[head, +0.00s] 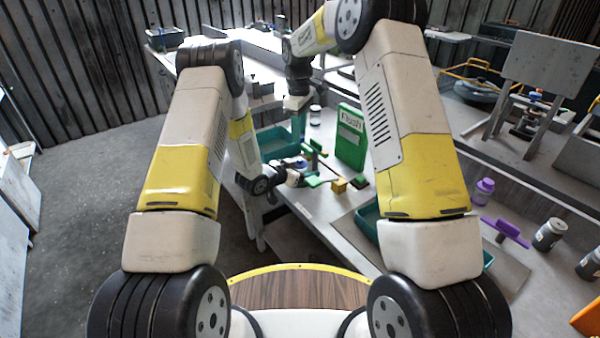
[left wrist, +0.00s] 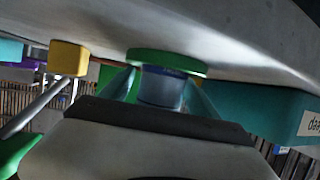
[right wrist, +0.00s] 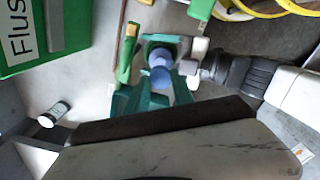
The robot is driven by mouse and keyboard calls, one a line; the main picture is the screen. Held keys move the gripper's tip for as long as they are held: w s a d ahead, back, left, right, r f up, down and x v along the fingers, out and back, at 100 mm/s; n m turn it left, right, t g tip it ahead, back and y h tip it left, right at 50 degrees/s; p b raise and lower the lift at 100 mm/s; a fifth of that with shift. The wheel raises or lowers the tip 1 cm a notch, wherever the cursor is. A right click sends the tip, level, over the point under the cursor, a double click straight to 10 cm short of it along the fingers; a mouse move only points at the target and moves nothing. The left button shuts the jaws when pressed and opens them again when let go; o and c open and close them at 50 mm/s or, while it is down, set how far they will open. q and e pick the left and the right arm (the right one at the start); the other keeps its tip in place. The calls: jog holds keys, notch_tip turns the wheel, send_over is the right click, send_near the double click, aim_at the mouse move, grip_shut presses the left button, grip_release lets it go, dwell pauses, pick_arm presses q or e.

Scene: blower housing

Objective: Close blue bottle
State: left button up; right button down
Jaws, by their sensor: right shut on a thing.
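In the left wrist view the blue bottle (left wrist: 162,88) is between my left gripper's teal fingers (left wrist: 162,96), which appear to touch its sides. A green disc (left wrist: 166,62) is at its table-side end. In the head view my left gripper (head: 289,177) reaches over the table from the left. My right gripper (right wrist: 157,90) is above it, pointing down, and shut on a round blue-violet part, apparently the cap (right wrist: 160,77). The bottle (right wrist: 160,57) shows behind the cap in the right wrist view. The exact gap between cap and bottle is unclear.
A green "Flush" box (head: 350,138) stands right of the grippers, near a white jar (head: 315,114). A green T-shaped piece (head: 315,150), a yellow block (head: 339,185) and a teal bin (head: 272,143) are close by. The table front has some clear room.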

pick_arm(q)
grip_shut()
pick_arm(e)
send_over(299, 158)
jog(key=shift+s+f, duration=0.1)
jog(key=shift+f, duration=2.35)
jog(key=shift+f, duration=0.1)
jog(key=shift+f, duration=0.8)
jog(key=shift+f, duration=0.55)
